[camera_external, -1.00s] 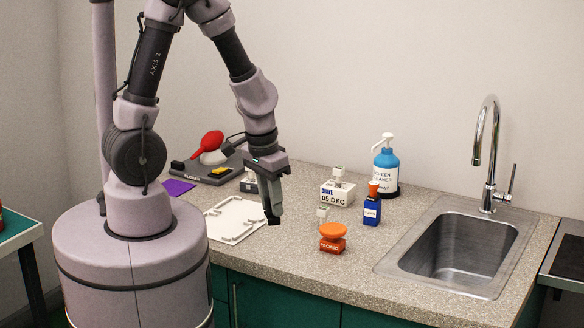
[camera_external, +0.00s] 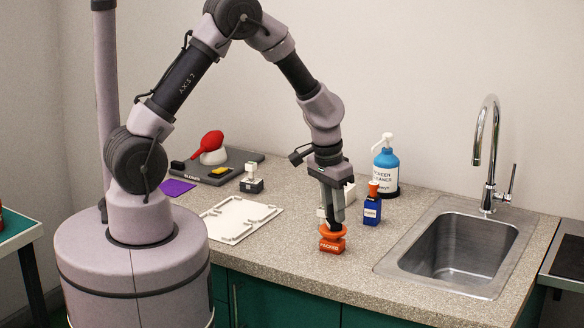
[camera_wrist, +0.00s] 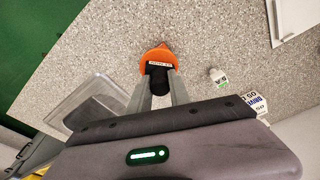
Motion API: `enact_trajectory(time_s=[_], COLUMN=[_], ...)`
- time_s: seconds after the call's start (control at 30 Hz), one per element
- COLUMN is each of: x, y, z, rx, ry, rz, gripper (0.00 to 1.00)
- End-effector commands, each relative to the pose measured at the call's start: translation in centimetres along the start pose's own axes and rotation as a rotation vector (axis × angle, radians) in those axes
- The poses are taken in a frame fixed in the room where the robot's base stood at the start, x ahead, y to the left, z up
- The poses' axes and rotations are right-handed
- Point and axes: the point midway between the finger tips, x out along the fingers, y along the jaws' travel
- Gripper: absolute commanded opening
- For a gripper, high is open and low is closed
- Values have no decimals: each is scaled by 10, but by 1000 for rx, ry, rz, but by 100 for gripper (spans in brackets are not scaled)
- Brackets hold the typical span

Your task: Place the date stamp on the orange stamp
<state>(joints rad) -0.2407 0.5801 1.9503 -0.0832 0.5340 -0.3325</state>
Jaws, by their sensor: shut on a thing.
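The orange stamp (camera_external: 332,244), with a white label reading PACKED and a wide orange top, stands on the counter. In the wrist view its orange top (camera_wrist: 156,53) shows just beyond my fingertips. My gripper (camera_external: 334,218) points down directly above it. The gripper is shut on a small dark piece (camera_wrist: 160,82), which I take to be the date stamp. In the external view the fingers largely hide it. It is right over the orange top; I cannot tell whether they touch.
A blue bottle (camera_external: 371,210) with an orange cap stands close on the right, with the screen cleaner (camera_external: 386,170) behind it. The sink (camera_external: 455,250) is farther right. A white tray (camera_external: 238,218) and a grey-black stamp (camera_external: 251,184) are on the left. The counter's front edge is near.

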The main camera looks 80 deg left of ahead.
Motion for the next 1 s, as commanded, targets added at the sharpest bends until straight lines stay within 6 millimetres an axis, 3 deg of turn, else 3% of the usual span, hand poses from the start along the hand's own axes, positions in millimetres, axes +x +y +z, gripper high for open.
enact_trajectory(time_s=[0.17,0.2,0.3,0.67,1.0], x=[4,4,3,-5,-95], y=[0,0,0,0,0], z=[1,1,1,0,-1], rx=[0,0,0,0,1], ry=[0,-1,-1,0,2], rz=[0,0,0,0,0], gripper=[0,25,45,45,45])
